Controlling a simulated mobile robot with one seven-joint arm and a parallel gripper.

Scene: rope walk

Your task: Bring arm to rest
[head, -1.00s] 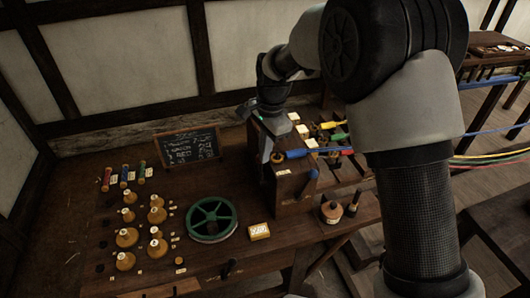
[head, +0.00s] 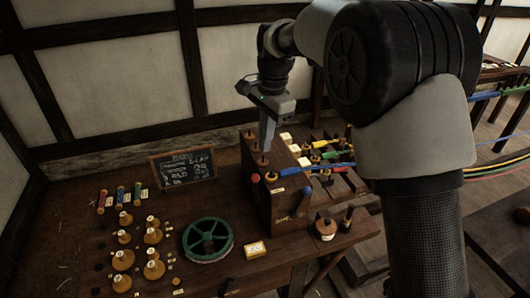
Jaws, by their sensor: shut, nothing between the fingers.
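My arm rises on the right side of the head view and reaches left across the top of the picture. My gripper (head: 266,136) hangs pointing down over the wooden block (head: 293,205) at the right of the bench. Its fingers are together with nothing seen between them. Its tips are close to the pegs on the block's top; I cannot tell whether they touch.
Coloured ropes (head: 500,165) run to the right behind my arm. Open air lies above the bench's left side.

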